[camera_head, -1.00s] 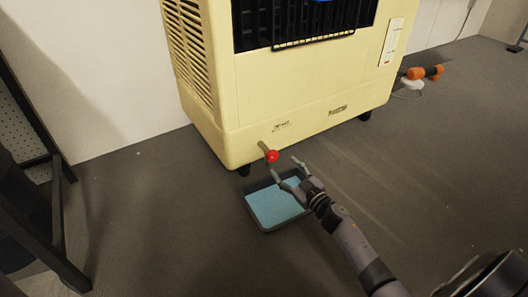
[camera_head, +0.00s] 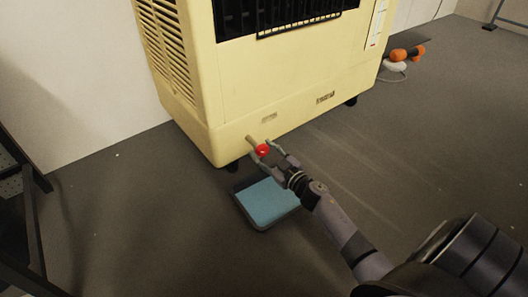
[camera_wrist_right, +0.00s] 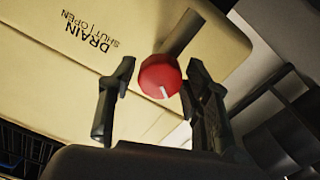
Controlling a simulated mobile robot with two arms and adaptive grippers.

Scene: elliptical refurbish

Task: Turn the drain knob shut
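The red drain knob (camera_head: 262,150) sits on a short pipe low on the front of the cream cooler (camera_head: 290,95). In the right wrist view the knob (camera_wrist_right: 160,76) shows a white mark on its face, and a "DRAIN SHUT | OPEN" label (camera_wrist_right: 92,34) is printed nearby. My right gripper (camera_head: 267,153) is at the knob, with one finger on each side. In the right wrist view its fingers (camera_wrist_right: 160,90) are spread, with a visible gap between the left finger and the knob; the right finger is closer. My left gripper is not in view.
A dark tray (camera_head: 262,227) with blue contents lies on the floor below the knob. A dark frame (camera_head: 35,235) stands at the left. An orange-and-black tool (camera_head: 407,53) lies at the back right.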

